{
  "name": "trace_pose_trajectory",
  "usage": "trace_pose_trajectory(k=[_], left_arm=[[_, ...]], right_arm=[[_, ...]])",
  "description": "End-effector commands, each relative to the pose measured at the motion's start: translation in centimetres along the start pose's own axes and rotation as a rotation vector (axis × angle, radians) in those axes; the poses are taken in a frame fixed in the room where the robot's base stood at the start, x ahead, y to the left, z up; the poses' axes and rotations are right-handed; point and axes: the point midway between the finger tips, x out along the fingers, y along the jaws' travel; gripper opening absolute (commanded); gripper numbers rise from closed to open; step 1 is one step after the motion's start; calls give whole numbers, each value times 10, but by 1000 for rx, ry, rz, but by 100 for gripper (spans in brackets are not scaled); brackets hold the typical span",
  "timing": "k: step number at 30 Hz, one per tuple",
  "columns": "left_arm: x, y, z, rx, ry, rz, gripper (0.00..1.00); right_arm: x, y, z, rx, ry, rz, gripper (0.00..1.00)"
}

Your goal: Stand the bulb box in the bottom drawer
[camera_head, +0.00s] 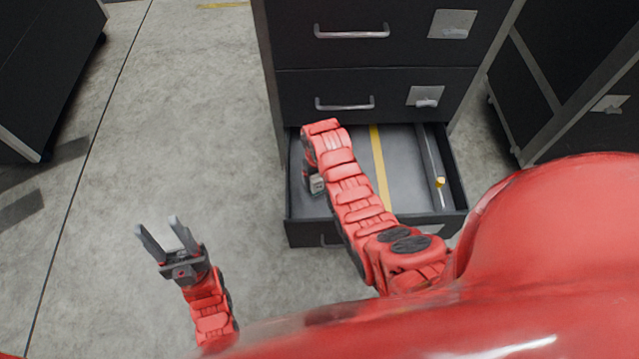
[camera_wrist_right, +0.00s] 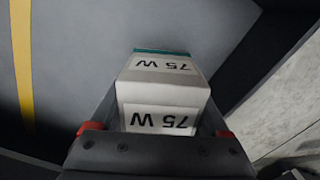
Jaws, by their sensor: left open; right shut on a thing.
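The bulb box (camera_wrist_right: 163,92) is a small white carton marked "75 W" with a teal end. In the right wrist view it sits between the fingers of my right gripper (camera_wrist_right: 155,125), which is shut on it. In the head view only a small part of the box (camera_head: 317,184) shows beside my right arm, inside the left part of the open bottom drawer (camera_head: 407,160). I cannot tell whether the box touches the drawer floor. My left gripper (camera_head: 160,238) is open and empty above the floor, left of the drawer.
The drawer has a grey floor with a yellow stripe (camera_head: 380,165) and a divider (camera_head: 431,165) near its right side. Two closed drawers with handles (camera_head: 351,32) are above it. Other dark cabinets stand at left (camera_head: 45,70) and right (camera_head: 570,70). The concrete floor at left is clear.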

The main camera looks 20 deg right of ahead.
Motion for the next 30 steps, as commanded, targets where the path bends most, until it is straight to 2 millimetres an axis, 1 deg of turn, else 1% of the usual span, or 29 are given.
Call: trace_pose_trajectory(k=[9, 20, 21, 23, 24, 30], left_arm=[[-9, 0, 2, 0, 0, 0, 50], [-10, 0, 2, 0, 0, 0, 50], [-10, 0, 2, 0, 0, 0, 50], [-9, 0, 2, 0, 0, 0, 50], [-9, 0, 2, 0, 0, 0, 50], [-9, 0, 2, 0, 0, 0, 50]], right_arm=[[37, 0, -2, 0, 3, 1, 19], [41, 0, -1, 0, 3, 0, 19], [42, 0, -1, 0, 3, 0, 81], [41, 0, -1, 0, 3, 0, 92], [41, 0, -1, 0, 3, 0, 99], [41, 0, -2, 0, 4, 0, 100]])
